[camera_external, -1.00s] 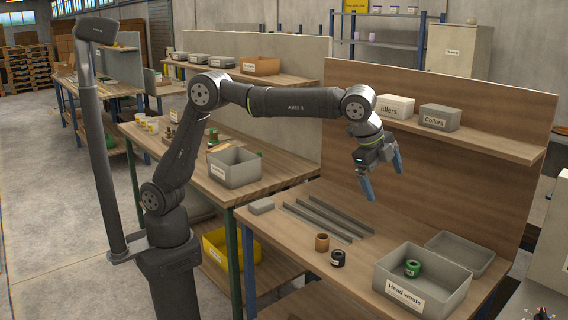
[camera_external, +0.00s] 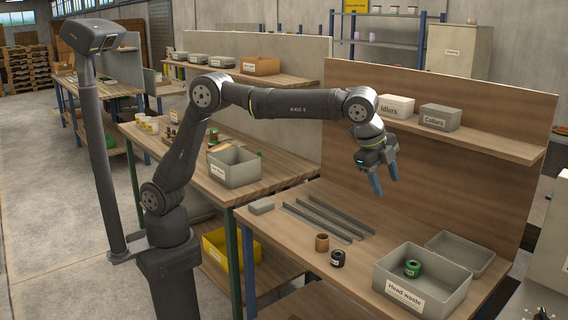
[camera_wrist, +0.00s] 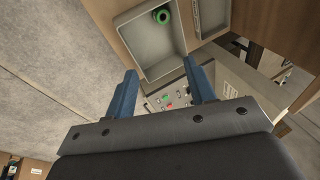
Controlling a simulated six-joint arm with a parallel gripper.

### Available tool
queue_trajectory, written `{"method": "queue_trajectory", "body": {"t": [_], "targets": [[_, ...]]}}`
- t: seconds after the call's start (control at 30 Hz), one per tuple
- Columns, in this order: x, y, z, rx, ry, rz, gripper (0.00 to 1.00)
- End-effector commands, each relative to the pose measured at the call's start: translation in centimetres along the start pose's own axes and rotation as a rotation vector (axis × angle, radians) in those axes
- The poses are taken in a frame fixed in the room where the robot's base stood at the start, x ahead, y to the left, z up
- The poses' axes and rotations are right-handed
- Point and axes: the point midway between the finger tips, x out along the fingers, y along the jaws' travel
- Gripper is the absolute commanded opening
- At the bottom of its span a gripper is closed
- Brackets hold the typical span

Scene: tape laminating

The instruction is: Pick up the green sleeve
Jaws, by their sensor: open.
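The green sleeve (camera_external: 412,268) is a short green ring with a dark hole. It lies inside the grey bin (camera_external: 388,289) labelled "Head waste" at the front right of the bench. My gripper (camera_external: 386,187) is open and empty, high above the bench, up and to the left of the bin and well apart from the sleeve. In the wrist view the green sleeve (camera_wrist: 162,16) shows near the top, in a corner of the bin. The two blue fingers (camera_wrist: 161,82) stand apart below it with nothing between them.
A brown sleeve (camera_external: 322,242) and a black sleeve (camera_external: 337,258) stand left of the bin. Grey rails (camera_external: 322,222) lie on the bench behind them. An empty grey tray (camera_external: 460,253) sits behind the bin. A shelf (camera_external: 490,146) with boxes runs along the back board.

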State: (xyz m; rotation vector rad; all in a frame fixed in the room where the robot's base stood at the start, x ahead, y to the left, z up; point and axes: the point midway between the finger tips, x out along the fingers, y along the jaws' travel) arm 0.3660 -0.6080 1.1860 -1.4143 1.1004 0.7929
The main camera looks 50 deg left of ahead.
Motion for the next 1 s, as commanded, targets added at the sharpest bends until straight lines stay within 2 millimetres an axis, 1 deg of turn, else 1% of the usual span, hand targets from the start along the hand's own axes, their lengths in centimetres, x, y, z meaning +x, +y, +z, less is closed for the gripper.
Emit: {"method": "queue_trajectory", "body": {"t": [0.07,0.17,0.4,0.5,0.6,0.7,0.8,0.93,1.0], "targets": [[1.1,-0.1,-0.6,0.09,-0.018,0.001,0.5],[2.9,-0.3,-1.5,0.273,-0.052,0.006,0.5],[7.9,-0.5,-3.6,0.782,-0.143,0.049,0.5],[9.8,-0.5,-4.1,0.98,-0.176,0.079,0.5],[11.4,-0.3,-4.5,1.142,-0.201,0.109,0.5],[12.5,-0.2,-4.7,1.258,-0.216,0.133,0.5],[13.1,-0.1,-4.8,1.324,-0.224,0.148,0.5],[14.2,-0.1,-4.5,1.351,-0.228,0.157,0.5],[15.3,-0.1,-4.2,1.352,-0.229,0.157,0.5]]}}
